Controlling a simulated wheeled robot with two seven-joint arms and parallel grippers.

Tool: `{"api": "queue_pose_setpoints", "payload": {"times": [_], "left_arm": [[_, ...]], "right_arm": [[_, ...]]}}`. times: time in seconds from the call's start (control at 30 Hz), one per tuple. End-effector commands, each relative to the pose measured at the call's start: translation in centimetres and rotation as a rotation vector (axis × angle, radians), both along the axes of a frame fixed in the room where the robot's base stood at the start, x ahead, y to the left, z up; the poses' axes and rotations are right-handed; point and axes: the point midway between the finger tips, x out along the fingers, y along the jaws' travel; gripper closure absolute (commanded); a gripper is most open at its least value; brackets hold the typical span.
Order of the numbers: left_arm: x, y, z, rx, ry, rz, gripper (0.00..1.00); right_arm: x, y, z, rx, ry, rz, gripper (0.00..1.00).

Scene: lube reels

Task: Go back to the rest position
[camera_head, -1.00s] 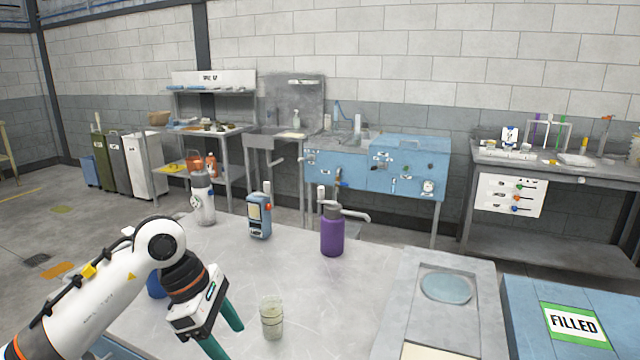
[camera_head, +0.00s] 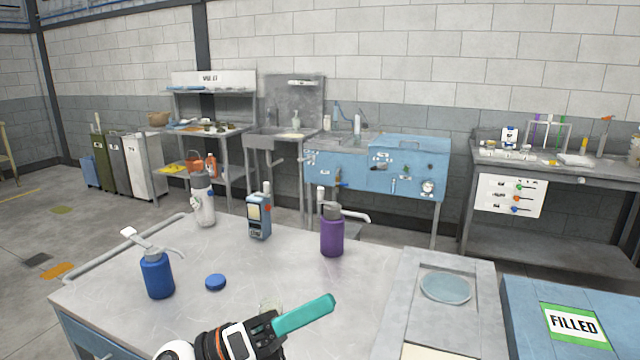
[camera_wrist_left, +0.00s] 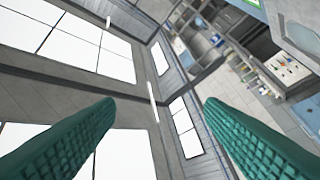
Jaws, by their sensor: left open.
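My left gripper (camera_head: 300,318) is low in the head view, at the near side of the steel table (camera_head: 110,290). Its teal fingers point right and up. In the left wrist view its two fingers (camera_wrist_left: 160,135) stand wide apart with nothing between them, facing ceiling panels and a wall. A glass jar (camera_head: 269,304) stands just behind the gripper and is mostly hidden by it. My right gripper is not in view.
A blue bottle (camera_head: 158,275), a blue cap (camera_head: 215,282), a white bottle (camera_head: 203,200), a blue handheld device (camera_head: 259,217) and a purple bottle (camera_head: 332,232) stand on the table. A grey fixture (camera_head: 400,310) and a blue FILLED box (camera_head: 520,320) are at right.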

Motion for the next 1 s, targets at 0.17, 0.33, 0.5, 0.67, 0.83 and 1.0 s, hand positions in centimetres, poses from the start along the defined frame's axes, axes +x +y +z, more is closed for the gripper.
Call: {"api": "queue_pose_setpoints", "payload": {"times": [0.17, 0.33, 0.5, 0.67, 0.83, 1.0], "left_arm": [[2.8, 5.5, -0.4, -0.441, 0.426, 0.213, 0.37], [4.6, 12.0, -6.2, -0.8, 0.869, 0.444, 0.37], [2.4, 17.3, -16.0, -1.092, 1.336, 0.713, 0.37], [-3.7, 19.7, -25.0, -1.28, 1.746, 0.979, 0.37], [-10.5, 20.2, -30.4, -1.367, 2.045, 1.2, 0.37], [-16.6, 19.9, -33.2, -1.396, 2.267, 1.386, 0.37]], "right_arm": [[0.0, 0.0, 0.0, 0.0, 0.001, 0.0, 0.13], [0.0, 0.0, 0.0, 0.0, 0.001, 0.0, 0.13], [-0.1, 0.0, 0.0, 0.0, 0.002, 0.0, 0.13], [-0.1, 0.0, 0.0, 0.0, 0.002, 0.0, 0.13], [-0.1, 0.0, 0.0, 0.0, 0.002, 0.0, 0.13], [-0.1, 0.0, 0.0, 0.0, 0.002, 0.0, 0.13]]}}
